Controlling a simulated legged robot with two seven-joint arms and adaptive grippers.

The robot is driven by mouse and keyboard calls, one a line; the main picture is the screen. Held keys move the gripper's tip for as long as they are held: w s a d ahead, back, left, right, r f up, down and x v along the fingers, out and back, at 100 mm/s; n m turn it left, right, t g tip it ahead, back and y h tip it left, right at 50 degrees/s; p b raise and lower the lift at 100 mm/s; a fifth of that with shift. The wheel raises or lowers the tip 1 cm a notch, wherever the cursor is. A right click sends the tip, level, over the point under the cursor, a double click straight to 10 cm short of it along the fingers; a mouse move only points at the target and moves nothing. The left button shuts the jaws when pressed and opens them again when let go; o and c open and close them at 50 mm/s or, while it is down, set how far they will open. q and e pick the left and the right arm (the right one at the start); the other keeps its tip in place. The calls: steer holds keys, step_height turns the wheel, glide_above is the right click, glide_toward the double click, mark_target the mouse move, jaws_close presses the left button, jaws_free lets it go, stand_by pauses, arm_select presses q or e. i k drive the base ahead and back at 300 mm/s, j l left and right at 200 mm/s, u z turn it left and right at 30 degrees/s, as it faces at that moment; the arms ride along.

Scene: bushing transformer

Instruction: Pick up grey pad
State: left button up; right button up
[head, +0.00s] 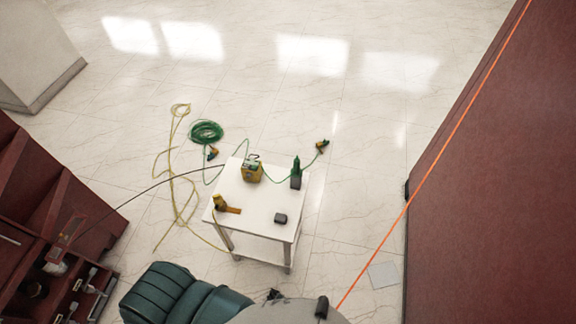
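A small dark grey block (281,218), which looks like a pad, lies near the front right of a white table (262,205). A flat light grey square (383,275) lies on the floor to the right of the table, so I cannot be certain which one is the grey pad. Neither of my grippers can be made out in the head view.
The table also holds a yellow device (252,170), a green tool (296,168) on a dark base and a yellow tool (221,203). Green hose (206,131) and yellow rope (173,170) lie on the floor. An orange line (450,135) crosses the right side beside a red wall (510,190).

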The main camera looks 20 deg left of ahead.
mark_target(282, 218)
steer(key=j+u, duration=0.1)
steer(key=u, duration=0.7)
